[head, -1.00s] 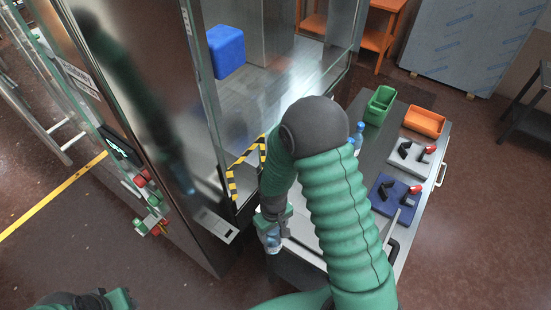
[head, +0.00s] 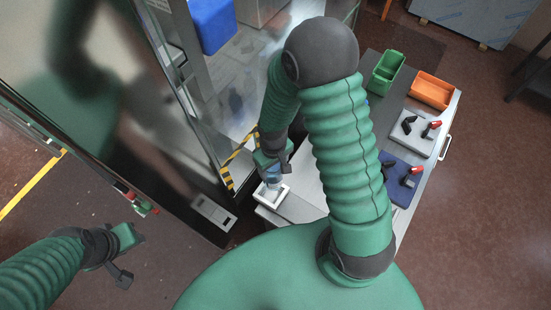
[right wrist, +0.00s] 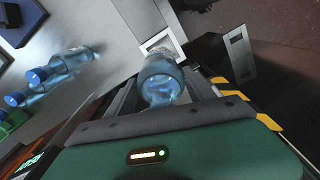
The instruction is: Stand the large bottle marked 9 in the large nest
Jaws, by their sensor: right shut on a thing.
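My right gripper (head: 272,166) is shut on a clear blue bottle (head: 273,179). In the right wrist view the bottle (right wrist: 161,80) sits between the fingers; I cannot read a 9 on it. A white square frame, the nest (head: 271,196), is at the near left corner of the worktop. The bottle's lower end is over or at the nest in the head view. In the right wrist view the nest (right wrist: 158,42) shows just beyond the bottle; I cannot tell whether they touch. My left gripper (head: 128,258) is empty at lower left, its opening unclear.
More blue-capped bottles (right wrist: 62,64) lie or stand on the worktop in the right wrist view. A green bin (head: 386,72), an orange bin (head: 431,91) and boards with black and red handles (head: 418,130) are at right. A striped machine edge (head: 238,161) stands close left of my right gripper.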

